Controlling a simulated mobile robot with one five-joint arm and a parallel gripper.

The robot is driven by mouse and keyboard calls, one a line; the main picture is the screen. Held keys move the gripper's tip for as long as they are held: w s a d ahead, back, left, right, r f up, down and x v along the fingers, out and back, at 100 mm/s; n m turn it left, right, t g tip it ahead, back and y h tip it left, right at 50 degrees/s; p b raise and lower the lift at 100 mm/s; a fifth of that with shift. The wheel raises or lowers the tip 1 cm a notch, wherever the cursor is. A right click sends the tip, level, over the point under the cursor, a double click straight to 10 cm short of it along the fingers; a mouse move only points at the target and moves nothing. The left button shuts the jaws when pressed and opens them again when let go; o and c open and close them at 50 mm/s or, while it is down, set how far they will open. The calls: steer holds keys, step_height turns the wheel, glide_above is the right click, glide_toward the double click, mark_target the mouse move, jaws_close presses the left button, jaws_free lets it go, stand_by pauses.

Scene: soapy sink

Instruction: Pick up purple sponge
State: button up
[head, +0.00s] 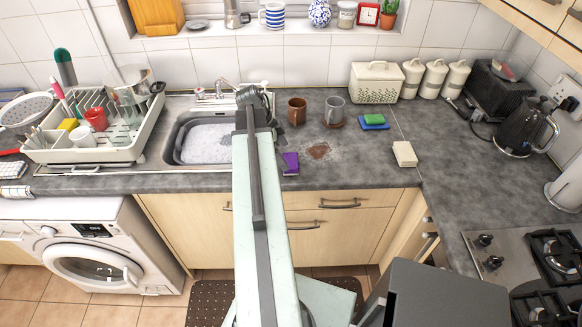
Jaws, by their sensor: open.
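The purple sponge (290,163) lies on the grey countertop near its front edge, just right of the sink and beside my arm. My arm reaches up from the bottom of the view, and my gripper (255,97) is at its far end, above the right side of the sink. It is farther back than the sponge and apart from it. The fingers are small and partly hidden by the arm, but the gripper is open, with nothing seen in it.
The sink (203,140) holds suds. Right of the sponge are a brown stain (318,151), a brown mug (297,111), a grey mug (334,112), a green sponge (374,118) on a blue one and a cream sponge (405,154). A dish rack (140,150) stands left.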

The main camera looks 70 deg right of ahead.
mark_target(288, 160)
steer(key=b+x, duration=0.5)
steer(key=shift+w+f, duration=0.2)
steer(key=shift+f, duration=0.05)
steer(key=shift+d+r, duration=0.1)
steer(key=shift+r, duration=0.1)
steer(key=shift+c, duration=0.3)
steer(key=c, duration=1.3)
step_height(288, 160, up, 10)
steer(key=p, duration=1)
